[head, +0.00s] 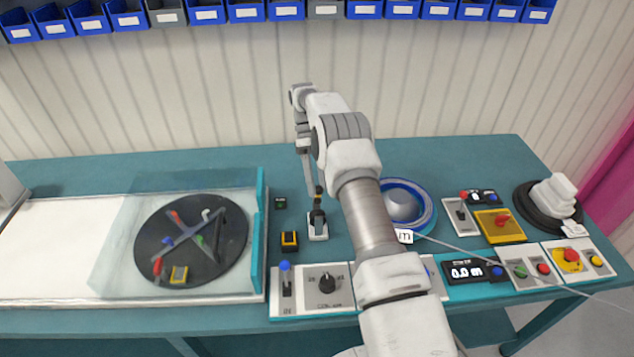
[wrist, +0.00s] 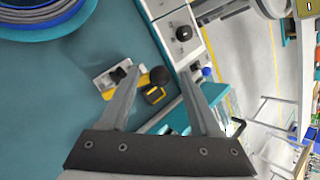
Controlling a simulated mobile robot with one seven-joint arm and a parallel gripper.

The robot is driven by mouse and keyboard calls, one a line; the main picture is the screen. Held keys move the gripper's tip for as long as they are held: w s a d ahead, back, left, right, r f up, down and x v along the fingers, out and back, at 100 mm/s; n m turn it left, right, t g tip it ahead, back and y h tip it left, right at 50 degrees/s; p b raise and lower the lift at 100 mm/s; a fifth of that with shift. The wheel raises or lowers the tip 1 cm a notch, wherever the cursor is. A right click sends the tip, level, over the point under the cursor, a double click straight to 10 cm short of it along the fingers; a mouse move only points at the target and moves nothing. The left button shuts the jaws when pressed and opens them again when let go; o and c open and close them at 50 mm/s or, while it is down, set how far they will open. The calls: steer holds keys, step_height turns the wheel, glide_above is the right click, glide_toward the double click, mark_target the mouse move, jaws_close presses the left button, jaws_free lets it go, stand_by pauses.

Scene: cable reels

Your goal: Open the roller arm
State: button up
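A small device that looks like the roller arm stands on the teal bench in the head view, with a white base (head: 318,233) and an upright black lever (head: 318,216). In the wrist view its pale base plate (wrist: 103,80) lies beyond the left finger, and a round black knob (wrist: 159,75) shows between the fingertips. My gripper (head: 312,186) points down just above the lever. In the wrist view my gripper (wrist: 160,72) has its two fingers wide apart. I cannot tell whether either finger touches the knob.
A yellow-and-black block (head: 289,240) stands left of the device. A control panel (head: 308,304) with a blue-tipped lever and a dial lies in front. A black turntable (head: 190,238) behind a clear guard is at left, and a blue reel (head: 425,205) is at right.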

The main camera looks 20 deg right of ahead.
steer(key=shift+r, duration=0.1)
steer(key=r, duration=0.3)
steer(key=r+b, duration=0.1)
steer(key=shift+s+d+r, duration=0.15)
steer(key=shift+s+d, duration=0.05)
steer(key=shift+d, duration=0.15)
steer(key=s+d+r+b, duration=0.1)
steer(key=s+d+r, duration=0.5)
steer(key=d, duration=0.2)
steer(key=shift+s+d+r+b, duration=0.15)
steer(key=shift+d+r+b, duration=0.1)
steer(key=shift+d+b, duration=0.15)
